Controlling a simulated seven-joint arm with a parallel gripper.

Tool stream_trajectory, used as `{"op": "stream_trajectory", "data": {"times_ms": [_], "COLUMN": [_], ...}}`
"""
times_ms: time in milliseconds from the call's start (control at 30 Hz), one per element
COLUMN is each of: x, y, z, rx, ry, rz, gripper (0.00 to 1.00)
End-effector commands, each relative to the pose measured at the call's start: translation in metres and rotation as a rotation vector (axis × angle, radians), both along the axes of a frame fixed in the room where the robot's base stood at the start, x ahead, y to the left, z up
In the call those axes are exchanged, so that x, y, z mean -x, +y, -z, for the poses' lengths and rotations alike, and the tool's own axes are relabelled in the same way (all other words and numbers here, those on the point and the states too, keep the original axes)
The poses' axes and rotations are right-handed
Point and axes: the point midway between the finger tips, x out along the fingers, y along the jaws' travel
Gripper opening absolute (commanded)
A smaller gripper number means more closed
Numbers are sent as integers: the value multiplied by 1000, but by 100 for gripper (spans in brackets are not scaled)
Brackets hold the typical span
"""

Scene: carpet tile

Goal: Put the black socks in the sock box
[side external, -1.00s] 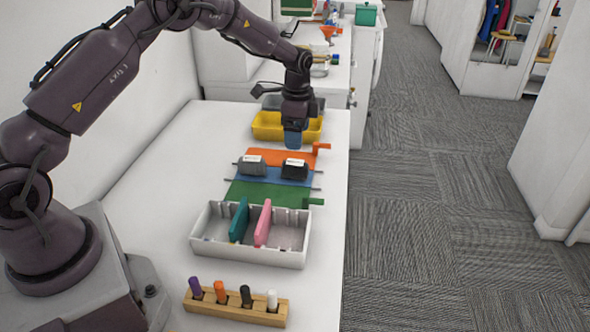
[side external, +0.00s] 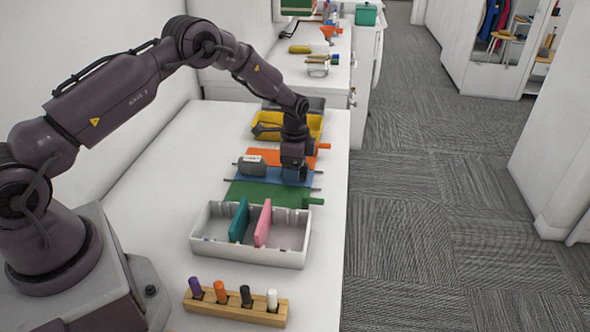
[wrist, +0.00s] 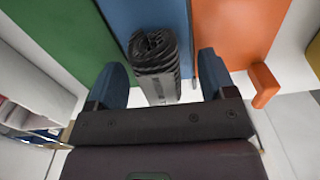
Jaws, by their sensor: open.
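The black socks (wrist: 154,52), a ribbed dark roll with a pale band, lie on the blue strip in the wrist view. My gripper (wrist: 163,75) is open, with one blue finger on each side of the roll. In the side view my gripper (side external: 294,174) is low over the blue strip (side external: 266,178) and hides the black socks. A grey roll with a white label (side external: 252,166) lies to its left on the same strip. The white box (side external: 285,256), likely the sock box, stands nearer the camera, with a teal divider (side external: 239,221) and a pink divider (side external: 263,223).
A green strip (side external: 262,193) and an orange strip (side external: 262,155) flank the blue one. A yellow tray (side external: 262,133) and a grey tray stand behind. A wooden holder (side external: 236,309) with several coloured pegs is in front. The table's left side is clear.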

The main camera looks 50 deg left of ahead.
Motion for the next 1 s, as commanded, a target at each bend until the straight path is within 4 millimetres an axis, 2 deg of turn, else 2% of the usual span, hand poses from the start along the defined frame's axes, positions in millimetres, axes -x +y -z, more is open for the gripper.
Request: {"op": "stream_trajectory", "data": {"times_ms": [33, 67, 267, 367, 567, 733, 900, 1000], "x": [0, 0, 0, 0, 0, 0, 0, 14], "y": [0, 0, 0, 0, 0, 0, 0, -4], "z": [0, 0, 0, -1, -1, -10, -36, -51], "rx": [0, 0, 0, 0, 0, 0, 0, 0], "ry": [0, 0, 0, 0, 0, 0, -3, -1], "rz": [0, 0, 0, 0, 0, 0, 0, -1], "gripper": [77, 72, 26, 19, 19, 19, 19, 19]}}
